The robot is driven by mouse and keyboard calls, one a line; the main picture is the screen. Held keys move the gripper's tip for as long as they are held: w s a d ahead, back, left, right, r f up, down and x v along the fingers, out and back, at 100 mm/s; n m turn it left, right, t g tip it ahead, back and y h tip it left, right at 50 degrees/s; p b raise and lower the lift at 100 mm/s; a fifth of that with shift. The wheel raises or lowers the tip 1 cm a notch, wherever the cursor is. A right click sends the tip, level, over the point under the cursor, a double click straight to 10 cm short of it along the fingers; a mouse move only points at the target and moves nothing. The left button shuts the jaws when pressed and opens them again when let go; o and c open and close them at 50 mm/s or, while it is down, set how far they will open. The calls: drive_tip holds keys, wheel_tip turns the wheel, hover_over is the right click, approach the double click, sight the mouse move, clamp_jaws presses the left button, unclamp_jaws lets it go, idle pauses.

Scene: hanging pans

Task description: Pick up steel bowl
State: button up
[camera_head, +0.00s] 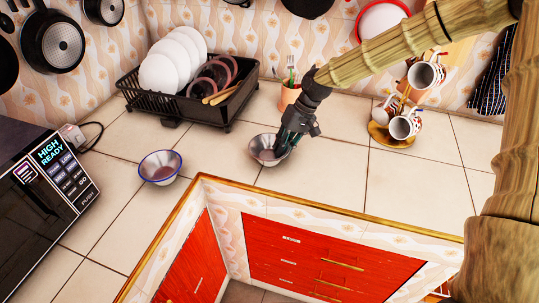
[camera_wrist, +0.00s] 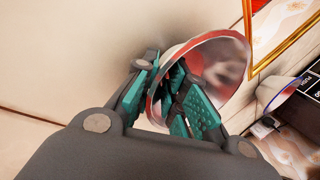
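The steel bowl (camera_head: 262,151) is on the tiled counter near its front edge, in the middle of the head view. It is shiny, with red reflections inside. My gripper (camera_head: 287,144) reaches down to its right side from the upper right. In the wrist view the bowl (camera_wrist: 222,62) shows at a slant, and the teal-padded fingers of my gripper (camera_wrist: 168,75) come close together with the bowl's wall between them. One finger is outside the bowl and one inside. The fingers hide part of the rim. I cannot tell whether the bowl is off the counter.
A blue-rimmed bowl (camera_head: 160,168) stands left of the steel bowl. A black dish rack (camera_head: 205,110) with plates and an orange cup (camera_head: 289,97) with utensils are behind. A mug stand (camera_head: 392,139) is at right, a microwave (camera_head: 40,205) at left. Counter right of the bowl is clear.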

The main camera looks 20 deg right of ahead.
clamp_jaws()
drive_tip(key=shift+w+r+b, duration=0.1)
drive_tip(key=shift+r+b, duration=0.25)
drive_tip(key=shift+r, duration=0.45)
wheel_tip(320, 180, up, 2)
drive_tip(key=shift+r+b, duration=0.1)
drive_tip(key=shift+b, duration=0.2)
drive_tip(key=s, duration=0.5)
drive_tip(key=s+a+b, duration=0.1)
drive_tip(key=s, duration=0.4)
drive_tip(key=s+r+b, duration=0.1)
drive_tip(key=s, duration=0.5)
drive_tip(key=shift+a+r, duration=0.1)
drive_tip(key=shift+a, duration=0.15)
